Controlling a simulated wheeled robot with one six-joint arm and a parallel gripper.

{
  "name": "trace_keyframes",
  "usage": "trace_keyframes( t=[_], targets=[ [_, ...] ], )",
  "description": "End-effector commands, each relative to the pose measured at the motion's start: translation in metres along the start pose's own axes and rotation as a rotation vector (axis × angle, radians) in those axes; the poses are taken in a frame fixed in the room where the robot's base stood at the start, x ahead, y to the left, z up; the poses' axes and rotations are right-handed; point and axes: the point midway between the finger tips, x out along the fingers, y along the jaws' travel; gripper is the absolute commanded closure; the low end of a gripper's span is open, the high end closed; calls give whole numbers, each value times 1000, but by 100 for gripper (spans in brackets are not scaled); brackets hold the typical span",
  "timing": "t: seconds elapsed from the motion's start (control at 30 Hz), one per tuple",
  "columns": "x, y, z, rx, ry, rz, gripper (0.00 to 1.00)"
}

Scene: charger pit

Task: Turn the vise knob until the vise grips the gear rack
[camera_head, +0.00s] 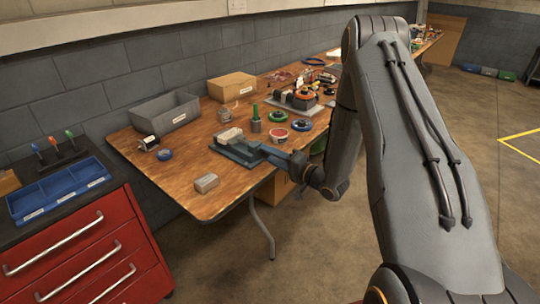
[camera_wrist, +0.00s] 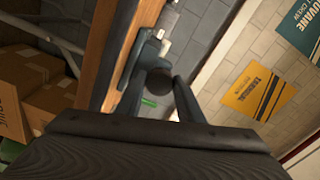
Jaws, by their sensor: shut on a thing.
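The blue-grey vise (camera_head: 238,152) sits on the wooden table near its front edge. A pale grey block, perhaps the gear rack (camera_head: 230,135), lies at the vise's far left part; I cannot tell whether the jaws touch it. My gripper (camera_head: 296,163) is at the vise's near right end, at the table edge. In the wrist view my gripper (camera_wrist: 160,92) has its two fingers on either side of the dark round vise knob (camera_wrist: 159,81), shut on it. The vise body (camera_wrist: 147,52) shows behind the knob. My arm and gripper hide the knob in the head view.
A grey bin (camera_head: 165,113), a cardboard box (camera_head: 232,86), a small metal block (camera_head: 206,183) and a green-topped item (camera_head: 256,122) stand on the table (camera_head: 185,190). A red drawer cabinet (camera_head: 85,255) is at the left. Boxes (camera_wrist: 40,95) lie below the table.

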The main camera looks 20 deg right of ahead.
Motion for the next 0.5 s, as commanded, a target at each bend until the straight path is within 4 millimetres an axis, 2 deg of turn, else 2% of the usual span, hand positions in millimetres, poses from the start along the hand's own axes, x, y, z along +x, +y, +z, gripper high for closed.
trace_keyframes(
  t=[0.03,0.1,0.13,0.4,0.5],
  targets=[
    [0,0,-2,-2,4,-1,63],
    [0,0,-2,-2,3,-1,51],
    [0,0,-2,-2,3,-1,48],
    [0,0,0,-1,1,0,48],
    [-6,0,-1,-2,1,0,48]
  ],
)
